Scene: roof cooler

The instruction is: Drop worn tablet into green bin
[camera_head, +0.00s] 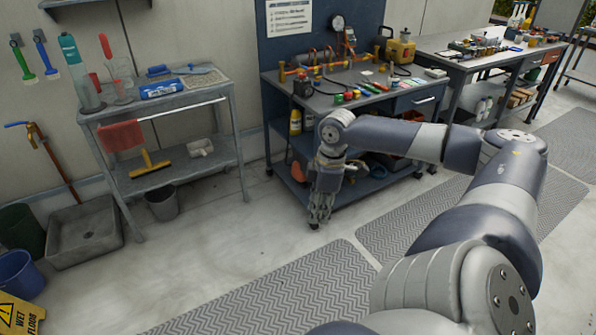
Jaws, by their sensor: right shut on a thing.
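My right gripper (321,207) points down in front of the blue workbench, above the grey floor. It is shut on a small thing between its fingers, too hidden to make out. I cannot pick out a worn tablet anywhere in view. A dark green bin (21,232) stands on the floor at the far left, beside the grey floor basin and well apart from the gripper. My left gripper is not in view.
A grey cart (185,170) with bottles and a squeegee stands at the left, with a small grey bucket (162,204) below. A blue bucket (16,275) and yellow wet-floor sign (20,312) stand bottom left. The floor (225,245) between cart and grey mat (290,295) is clear.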

